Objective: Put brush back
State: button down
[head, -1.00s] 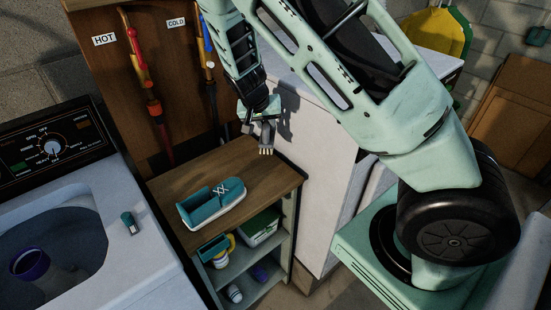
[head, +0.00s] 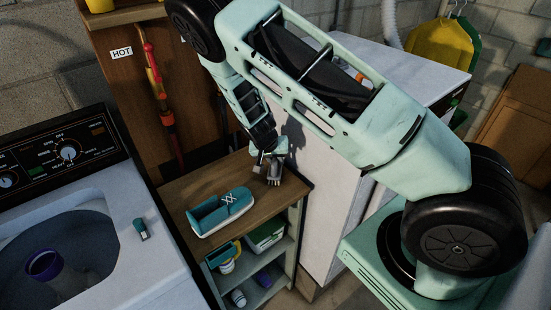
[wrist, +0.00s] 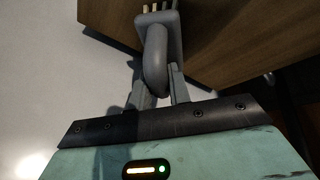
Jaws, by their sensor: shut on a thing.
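The grey brush (wrist: 157,62) is held in my gripper (wrist: 158,95), its handle between the fingers and its pale bristles at the top edge of the wrist view. In the head view my gripper (head: 268,163) is shut on the brush (head: 275,178), low over the right part of the wooden shelf top (head: 178,187). I cannot tell whether the bristles touch the wood.
A teal shoe (head: 220,212) sits on the shelf top, left of the brush. A white cabinet (head: 330,190) stands close on the right. A washer (head: 130,255) with an open tub is on the left. The lower shelves hold several items.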

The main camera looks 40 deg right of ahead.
jog(key=shift+f, duration=0.2)
jog(key=c, duration=1.3)
grip_release()
jog(key=shift+r, duration=0.15)
